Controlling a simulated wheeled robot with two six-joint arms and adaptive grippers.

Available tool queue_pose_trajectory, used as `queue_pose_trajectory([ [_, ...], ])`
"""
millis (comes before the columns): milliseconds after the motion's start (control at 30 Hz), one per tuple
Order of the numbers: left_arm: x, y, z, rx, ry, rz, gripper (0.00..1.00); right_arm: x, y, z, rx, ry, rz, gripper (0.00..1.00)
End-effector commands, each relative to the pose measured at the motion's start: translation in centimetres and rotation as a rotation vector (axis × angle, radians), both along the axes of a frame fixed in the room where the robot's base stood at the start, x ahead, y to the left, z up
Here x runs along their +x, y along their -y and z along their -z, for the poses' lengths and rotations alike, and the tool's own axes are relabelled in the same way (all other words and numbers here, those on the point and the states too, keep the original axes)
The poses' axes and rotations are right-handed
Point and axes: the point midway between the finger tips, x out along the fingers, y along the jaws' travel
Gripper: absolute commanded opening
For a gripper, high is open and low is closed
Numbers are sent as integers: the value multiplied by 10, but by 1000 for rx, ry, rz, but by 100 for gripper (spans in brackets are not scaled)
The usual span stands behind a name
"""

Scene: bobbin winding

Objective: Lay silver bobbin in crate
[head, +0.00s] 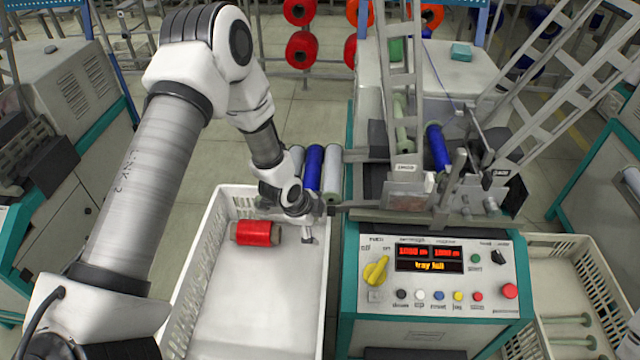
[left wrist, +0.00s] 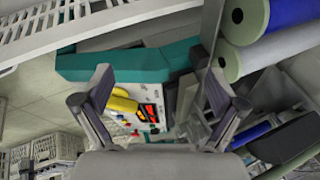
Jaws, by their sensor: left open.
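Two silver bobbins, a left one (head: 297,156) and a right one (head: 332,172), lie either side of a blue bobbin (head: 314,168) beyond the crate's far end in the head view. A silver bobbin (left wrist: 272,60) also shows end-on at the right of the left wrist view. The white crate (head: 195,268) stands in front, with a red bobbin (head: 256,233) lying near its far end. My left gripper (head: 318,222) is open and empty at the crate's far right corner, on the near side of the bobbins. My right gripper is out of view.
The winding machine's control panel (head: 432,278) stands just right of the crate; its display reads "tray full". Metal frames and a blue bobbin (head: 438,148) are above it. Another crate (head: 560,250) stands at the right. The front of the white crate is empty.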

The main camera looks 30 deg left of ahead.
Motion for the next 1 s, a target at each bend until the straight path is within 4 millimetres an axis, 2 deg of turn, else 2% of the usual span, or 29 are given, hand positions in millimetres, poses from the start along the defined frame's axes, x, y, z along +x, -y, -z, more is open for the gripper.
queue_pose_trajectory([
  [33,23,-10,-19,-5,65,-18,96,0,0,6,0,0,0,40],
  [100,45,-21,-43,-14,132,-41,96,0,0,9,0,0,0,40],
  [200,58,-28,-69,-29,187,-63,96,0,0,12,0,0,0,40],
  [267,62,-28,-75,-31,199,-64,96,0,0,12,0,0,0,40],
  [367,67,-27,-71,-29,202,-64,96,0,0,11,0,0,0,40],
  [700,101,-19,-24,-29,198,-63,96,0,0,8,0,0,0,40],
  [833,107,-17,-16,-31,198,-65,96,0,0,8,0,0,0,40],
  [1000,108,-17,-15,-32,199,-65,96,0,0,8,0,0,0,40],
])
